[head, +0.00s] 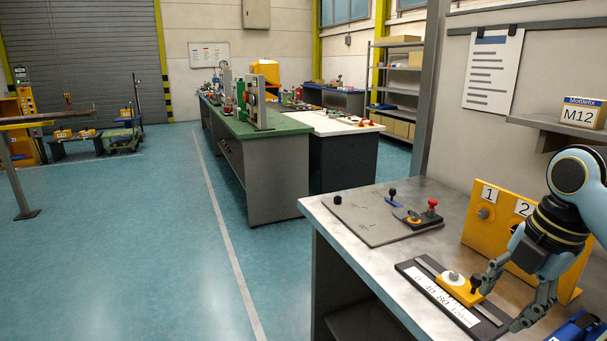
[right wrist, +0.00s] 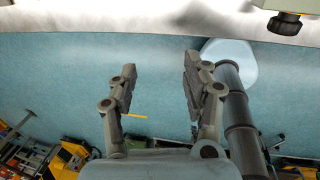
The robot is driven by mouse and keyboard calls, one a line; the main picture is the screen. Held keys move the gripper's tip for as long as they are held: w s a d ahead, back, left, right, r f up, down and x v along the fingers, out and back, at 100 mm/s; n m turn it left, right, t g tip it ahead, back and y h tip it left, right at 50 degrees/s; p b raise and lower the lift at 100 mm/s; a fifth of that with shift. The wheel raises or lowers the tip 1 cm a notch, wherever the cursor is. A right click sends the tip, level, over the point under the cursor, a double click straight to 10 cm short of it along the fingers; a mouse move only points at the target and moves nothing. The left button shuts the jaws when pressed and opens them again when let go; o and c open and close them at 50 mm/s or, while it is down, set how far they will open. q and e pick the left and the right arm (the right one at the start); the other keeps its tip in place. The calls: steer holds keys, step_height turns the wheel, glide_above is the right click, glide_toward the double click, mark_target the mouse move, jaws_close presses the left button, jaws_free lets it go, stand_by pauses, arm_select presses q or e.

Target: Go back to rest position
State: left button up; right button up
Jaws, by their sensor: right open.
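My right gripper (head: 500,300) comes in from the right in the head view and points down over the front right of the metal bench (head: 340,240). Its fingers are apart, with nothing between them in the right wrist view (right wrist: 158,85). In the head view its left finger appears close to the black knob (head: 476,283) of a yellow slider (head: 455,287); I cannot tell if they touch. The slider sits on a dark rail with a white millimetre scale (head: 440,297). In the right wrist view a dark knob (right wrist: 284,24) is at the top right, outside the fingers. My left gripper is not in view.
Behind my right gripper stands a yellow panel (head: 484,212) numbered 1 and 2. A grey plate (head: 372,225) with knobs lies to the left. A blue object (head: 578,328) is at the lower right. A shelf holds an M12 box (head: 582,112). Open floor (head: 130,250) lies left.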

steer(key=s+a+f+m+t+h, duration=0.1)
steer(key=s+a+f+m, duration=0.1)
steer(key=s+m, duration=0.95)
steer(key=s+a+f+m+t+h, duration=0.1)
steer(key=s+a+m, duration=0.1)
steer(key=s+m, duration=0.9)
steer(key=s+d+f+g+b, duration=0.15)
steer(key=f+b, duration=0.25)
steer(key=f, duration=1.4)
steer(key=s+d+f+g+b, duration=0.1)
steer(key=s+f+b, duration=0.15)
steer(key=f, duration=1.55)
arm_select(q)
step_height(320, 180, down, 12)
steer(key=s+b, duration=0.1)
steer(key=b, duration=0.4)
steer(key=shift+s+a, duration=0.15)
steer(key=shift+s, duration=0.2)
arm_select(e)
steer(key=s+f, duration=1.7)
steer(key=f, duration=0.2)
steer(key=shift+s+d, duration=0.15)
steer(key=shift+d, duration=0.25)
arm_select(q)
steer(key=shift+f+b, duration=0.1)
steer(key=shift+b, duration=0.2)
steer(key=shift+c, duration=0.3)
arm_select(e)
steer(key=shift+g, duration=0.35)
steer(key=shift+c, duration=0.3)
